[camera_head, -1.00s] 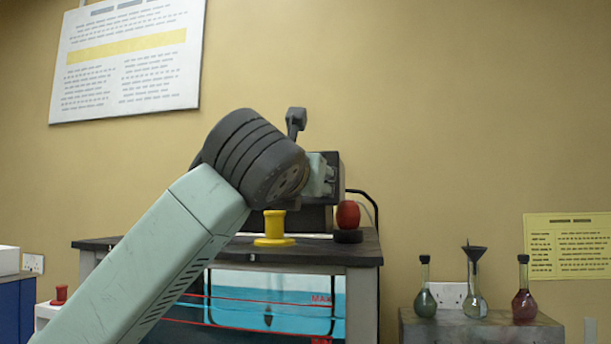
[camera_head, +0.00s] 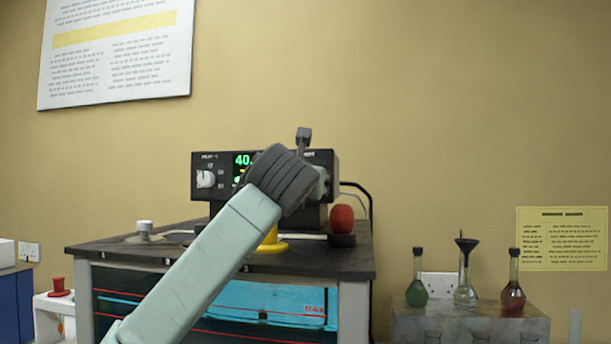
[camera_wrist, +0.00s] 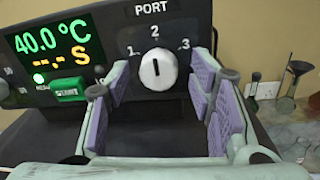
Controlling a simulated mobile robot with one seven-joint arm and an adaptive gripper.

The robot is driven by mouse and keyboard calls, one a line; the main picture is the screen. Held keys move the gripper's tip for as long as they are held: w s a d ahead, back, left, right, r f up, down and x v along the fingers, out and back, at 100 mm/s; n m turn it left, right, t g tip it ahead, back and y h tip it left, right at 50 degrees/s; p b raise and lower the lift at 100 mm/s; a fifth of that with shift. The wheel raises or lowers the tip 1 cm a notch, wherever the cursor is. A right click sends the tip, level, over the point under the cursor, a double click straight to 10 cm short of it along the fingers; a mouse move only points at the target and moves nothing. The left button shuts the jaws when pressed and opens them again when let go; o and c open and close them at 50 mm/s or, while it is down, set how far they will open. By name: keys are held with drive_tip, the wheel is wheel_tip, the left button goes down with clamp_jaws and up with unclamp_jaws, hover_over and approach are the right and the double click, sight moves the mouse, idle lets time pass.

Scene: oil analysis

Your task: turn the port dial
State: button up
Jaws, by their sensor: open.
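The port dial (camera_wrist: 158,70) is a round white knob with a dark pointer mark on the front of a dark instrument. The pointer mark points up, roughly at 2, with 1 to its left and 3 to its right. My gripper (camera_wrist: 160,88) is open in the wrist view. Its two purple-padded fingers lie either side of the dial, with a gap on each side. In the head view my arm hides the dial and most of the gripper.
The instrument (camera_head: 211,190) stands on a dark-topped bench (camera_head: 330,262); its display (camera_wrist: 60,53) reads 40.0 °C. A yellow part (camera_head: 272,243) and a red object (camera_head: 342,219) are near my arm. Several flasks (camera_head: 465,290) stand at right.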

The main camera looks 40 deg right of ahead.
drive_tip(key=shift+c, duration=0.4)
drive_tip(key=c, duration=1.1)
